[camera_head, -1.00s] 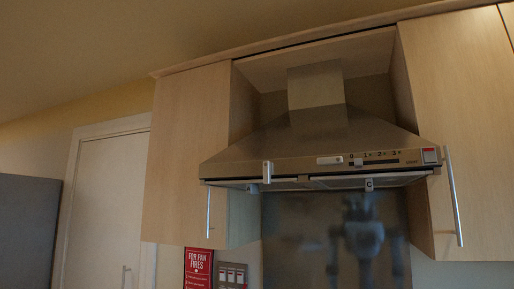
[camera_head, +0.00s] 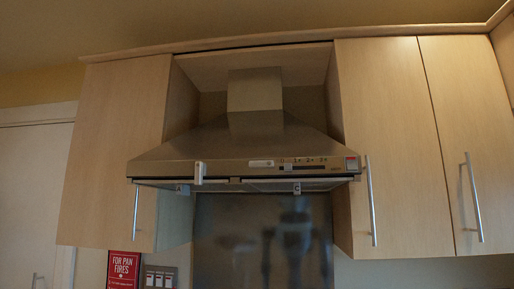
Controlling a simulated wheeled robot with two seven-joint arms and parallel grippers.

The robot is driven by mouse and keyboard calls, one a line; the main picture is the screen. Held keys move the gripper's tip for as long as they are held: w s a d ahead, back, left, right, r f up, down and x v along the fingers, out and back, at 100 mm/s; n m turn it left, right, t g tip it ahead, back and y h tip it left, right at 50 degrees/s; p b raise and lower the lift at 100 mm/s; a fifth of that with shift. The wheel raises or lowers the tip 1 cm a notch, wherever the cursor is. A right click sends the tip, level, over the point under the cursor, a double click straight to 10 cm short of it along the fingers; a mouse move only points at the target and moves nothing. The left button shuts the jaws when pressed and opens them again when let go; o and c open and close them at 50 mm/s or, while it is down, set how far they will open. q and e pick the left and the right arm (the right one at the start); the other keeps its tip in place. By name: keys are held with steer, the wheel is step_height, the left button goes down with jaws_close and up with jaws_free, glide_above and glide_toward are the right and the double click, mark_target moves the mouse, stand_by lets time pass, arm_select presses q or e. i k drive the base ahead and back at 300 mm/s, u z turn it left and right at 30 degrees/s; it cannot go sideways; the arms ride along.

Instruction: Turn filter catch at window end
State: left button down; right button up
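A steel cooker hood (camera_head: 240,150) hangs between wooden cupboards. Under its front edge are filter panels (camera_head: 290,185) with small lettered tags. The tag marked A (camera_head: 183,189) is at the left and the tag marked C (camera_head: 297,188) is right of the middle. A pale upright piece (camera_head: 199,172) sits on the front edge near the A tag. The catches themselves are too small to tell apart. No window shows in view. Neither of my grippers is in view; only a blurred reflection of a robot shows in the splashback.
Wall cupboards stand left (camera_head: 115,150) and right (camera_head: 390,140) of the hood, with protruding bar handles (camera_head: 371,200). A dark glossy splashback (camera_head: 225,235) is below. A red pan-fire sign (camera_head: 123,268) and a switch panel (camera_head: 159,278) are at lower left.

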mark_target(252, 164)
steer(key=z, duration=0.15)
steer(key=k, duration=0.9)
steer(key=u, duration=1.05)
steer(key=i, duration=1.55)
steer(key=z, duration=0.7)
